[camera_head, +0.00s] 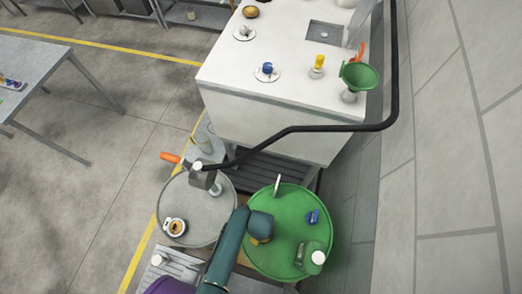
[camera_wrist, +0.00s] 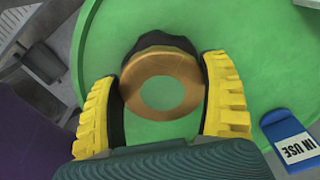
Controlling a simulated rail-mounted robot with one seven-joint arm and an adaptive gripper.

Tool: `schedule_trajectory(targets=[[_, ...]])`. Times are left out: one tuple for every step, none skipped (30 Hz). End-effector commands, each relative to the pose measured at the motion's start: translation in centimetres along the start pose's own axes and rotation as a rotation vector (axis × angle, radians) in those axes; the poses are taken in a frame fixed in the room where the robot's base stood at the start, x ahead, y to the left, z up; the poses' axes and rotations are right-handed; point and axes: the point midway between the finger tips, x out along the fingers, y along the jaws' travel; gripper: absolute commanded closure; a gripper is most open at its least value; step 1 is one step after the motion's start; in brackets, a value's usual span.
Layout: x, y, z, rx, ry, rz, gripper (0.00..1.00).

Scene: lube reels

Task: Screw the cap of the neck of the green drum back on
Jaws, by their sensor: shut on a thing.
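The green drum (camera_head: 285,262) stands at the lower middle of the head view; its green top (camera_wrist: 120,25) fills much of the wrist view. My gripper (camera_wrist: 163,78) is over the drum top, its yellow fingers on either side of a round cap (camera_wrist: 138,95). The cap has a dark, ridged edge and a brass-coloured ring around a green middle. My gripper is shut on it. In the head view my gripper (camera_head: 260,228) hides most of the cap. The neck is hidden, and I cannot tell whether the cap sits on it.
A blue "IN USE" tag (camera_wrist: 290,140) and a green can with a white cap (camera_head: 318,257) lie right on the drum top. A grey drum (camera_head: 190,205) stands left, with a hose nozzle on it. A white cabinet (camera_head: 280,100) stands behind; a wall (camera_head: 450,170) bounds the right.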

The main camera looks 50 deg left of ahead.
Motion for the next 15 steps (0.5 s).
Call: schedule_trajectory(targets=[[-0.07,-0.11,0.01,0.04,0.0,-0.001,0.59],[-0.06,-0.12,0.01,0.056,0.0,-0.001,0.59],[-0.04,-0.13,0.01,0.067,0.0,-0.002,0.59],[-0.03,-0.13,0.01,0.068,0.0,-0.002,0.59],[-0.03,-0.13,0.01,0.068,0.0,-0.002,0.59],[-0.03,-0.13,0.01,0.067,0.0,-0.002,0.59],[-0.02,-0.12,0.01,0.066,0.0,-0.002,0.59],[-0.02,-0.12,0.01,0.066,0.0,-0.002,0.59],[-0.02,-0.12,0.01,0.067,0.0,-0.002,0.59],[-0.03,-0.13,0.01,0.074,0.0,-0.002,0.59],[-0.04,-0.15,0.0,0.092,0.0,-0.002,0.59],[-0.06,-0.2,-0.01,0.137,0.0,-0.002,0.59],[-0.07,-0.23,-0.03,0.184,0.0,-0.001,0.59],[-0.06,-0.27,-0.05,0.238,0.0,-0.001,0.59],[-0.05,-0.33,-0.07,0.312,0.0,-0.001,0.59]])
